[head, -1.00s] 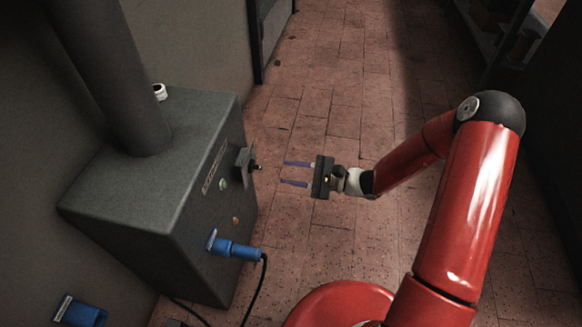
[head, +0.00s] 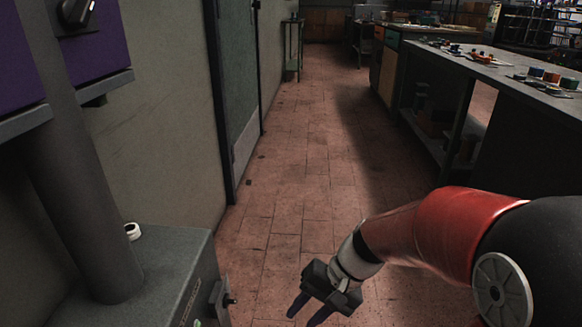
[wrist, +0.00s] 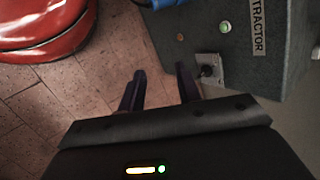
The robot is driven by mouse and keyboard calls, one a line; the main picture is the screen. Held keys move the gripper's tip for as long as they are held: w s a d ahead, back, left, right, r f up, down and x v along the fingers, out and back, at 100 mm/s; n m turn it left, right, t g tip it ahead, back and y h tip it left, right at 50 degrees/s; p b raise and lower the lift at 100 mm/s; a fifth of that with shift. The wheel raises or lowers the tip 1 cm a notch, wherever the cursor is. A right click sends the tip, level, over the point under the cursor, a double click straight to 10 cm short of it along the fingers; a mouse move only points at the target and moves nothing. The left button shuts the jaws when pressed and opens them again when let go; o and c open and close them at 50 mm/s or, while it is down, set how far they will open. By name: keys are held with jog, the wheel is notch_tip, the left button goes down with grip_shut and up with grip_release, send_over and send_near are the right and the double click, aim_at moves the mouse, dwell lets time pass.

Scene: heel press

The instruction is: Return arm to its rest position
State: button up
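My gripper (head: 308,308) is low in the head view, right of the grey extractor box (head: 165,275). Its two dark fingers are apart with nothing between them. In the wrist view the gripper (wrist: 160,82) also shows open and empty over the tiled floor. The extractor box (wrist: 270,60) lies beyond the fingers there, with a small switch on a plate (wrist: 208,70) close to the right fingertip, and a green light. I cannot tell whether finger and plate touch. The switch plate also shows in the head view (head: 218,298), apart from the gripper.
A thick grey pipe (head: 85,200) rises from the box, with a purple cabinet (head: 95,50) above. A white roll (head: 132,231) sits on the box. A long workbench (head: 500,70) with small items stands right. The tiled aisle (head: 310,150) is clear.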

jog(key=s+d+r+n+t+h+p, duration=0.1)
jog(key=s+d+r+t+h, duration=0.2)
jog(key=d+r, duration=0.3)
jog(key=s+d+r+n+t+h+p, duration=0.1)
jog(key=s+d+r+t+h, duration=0.2)
jog(key=r, duration=0.5)
jog(key=s+d+t, duration=0.1)
jog(key=s+d, duration=0.1)
jog(key=d, duration=0.1)
jog(key=shift+d+r+h+p, duration=0.15)
jog(key=shift+r+h+p, duration=0.15)
jog(key=shift+h+p, duration=0.1)
